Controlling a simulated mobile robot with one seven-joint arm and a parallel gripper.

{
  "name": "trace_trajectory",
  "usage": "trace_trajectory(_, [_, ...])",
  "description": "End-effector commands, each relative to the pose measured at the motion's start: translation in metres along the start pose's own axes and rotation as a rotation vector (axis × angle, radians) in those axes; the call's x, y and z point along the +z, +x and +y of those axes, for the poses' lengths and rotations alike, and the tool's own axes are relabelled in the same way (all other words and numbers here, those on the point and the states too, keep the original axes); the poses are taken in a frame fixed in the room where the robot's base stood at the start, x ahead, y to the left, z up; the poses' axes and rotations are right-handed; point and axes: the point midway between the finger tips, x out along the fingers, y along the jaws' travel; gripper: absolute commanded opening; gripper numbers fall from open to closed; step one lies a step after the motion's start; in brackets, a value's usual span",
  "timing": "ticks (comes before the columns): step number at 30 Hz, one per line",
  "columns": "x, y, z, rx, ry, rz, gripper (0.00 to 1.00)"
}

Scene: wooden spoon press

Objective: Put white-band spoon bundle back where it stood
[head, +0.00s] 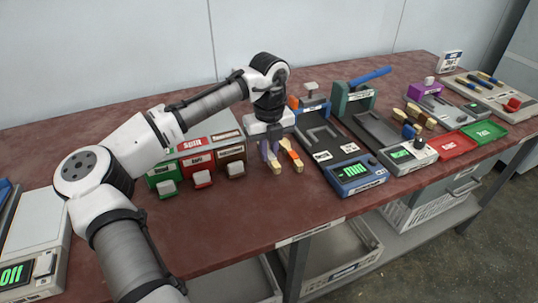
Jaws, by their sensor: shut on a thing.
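My gripper (270,146) hangs from the white wrist over the middle of the table, right of the coloured blocks. It is shut on a spoon bundle, whose pale wooden end (277,168) shows below it. A purple-grey part shows above that wooden end. Just right of it is a second wooden piece with an orange part (291,153). The bands are too small to read, so I cannot tell which is white. Whether the held bundle touches the table is unclear. More wooden spoon ends (420,116) lie by the grey device at the right.
Left of my gripper stand green, red and brown labelled blocks (195,160). Farther right are a second display device (407,152), a red tray (452,145) and a green tray (484,132). The table front below my gripper is clear.

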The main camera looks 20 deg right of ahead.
Motion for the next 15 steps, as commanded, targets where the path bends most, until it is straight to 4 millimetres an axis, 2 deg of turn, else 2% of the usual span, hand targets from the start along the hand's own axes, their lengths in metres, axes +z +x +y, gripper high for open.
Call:
trace_trajectory(4, [0.0,0.016,0.0,0.0,0.001,0.0,0.0])
trace_trajectory(15, [-0.001,0.02,0.0,-0.002,0.001,0.002,0.0])
